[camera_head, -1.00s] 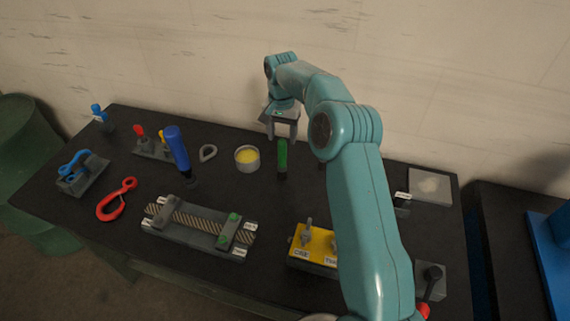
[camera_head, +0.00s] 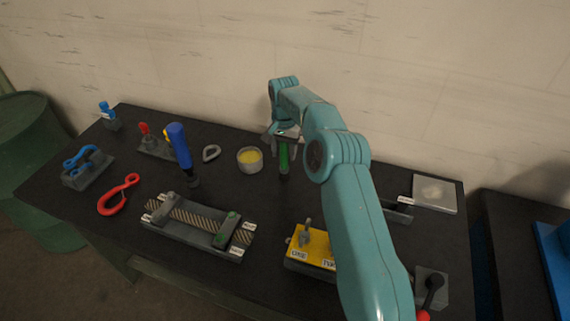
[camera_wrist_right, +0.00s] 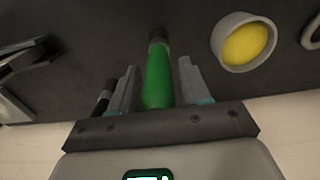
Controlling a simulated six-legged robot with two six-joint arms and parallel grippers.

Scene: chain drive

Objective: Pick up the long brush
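An upright green handle (camera_head: 284,158) with a dark lower end stands at the back middle of the table; it may be the long brush, but I see no bristles. My right gripper (camera_head: 285,137) is over its top from above. In the right wrist view, the green handle (camera_wrist_right: 157,78) lies between the two fingers of the right gripper (camera_wrist_right: 157,85). The fingers are open, with a narrow gap on each side. A taller blue handle (camera_head: 179,146) stands upright to the left. My left gripper is not in view.
A grey cup with yellow contents (camera_head: 249,160) stands just left of the green handle. A black upright thing (camera_wrist_right: 104,96) is close beside one finger. A yellow block (camera_head: 312,247), a rope fixture (camera_head: 190,238) and a red hook (camera_head: 118,196) lie nearer the front.

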